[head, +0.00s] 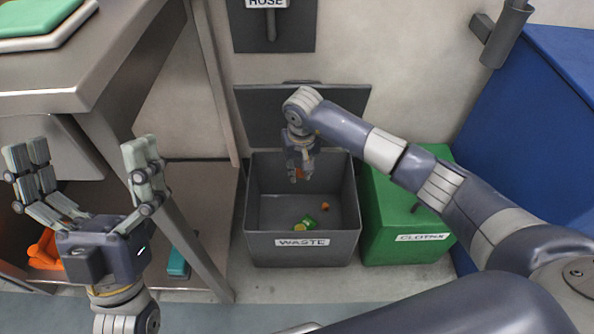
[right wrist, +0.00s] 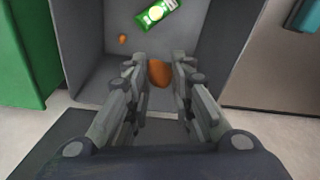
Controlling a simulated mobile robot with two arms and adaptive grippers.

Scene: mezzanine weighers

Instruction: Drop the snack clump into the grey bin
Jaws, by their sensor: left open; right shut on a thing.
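The grey bin (head: 257,222), labelled WASTE, stands open on the floor with its lid tilted up at the back. My right gripper (head: 300,176) is over the bin's opening, pointing down. It is shut on the orange-brown snack clump, which shows between its fingers in the right wrist view (right wrist: 159,73). In the head view only a small orange part of the clump shows. My left gripper (head: 84,176) is open and empty at the left, in front of the steel bench.
In the bin lie a green packet (head: 306,223) and a small orange piece (head: 325,206). A green bin (head: 408,215) labelled CLOTHS stands right of it. A steel bench (head: 95,75) is at left, with an orange thing (head: 46,252) below. A blue cabinet (head: 540,130) is at right.

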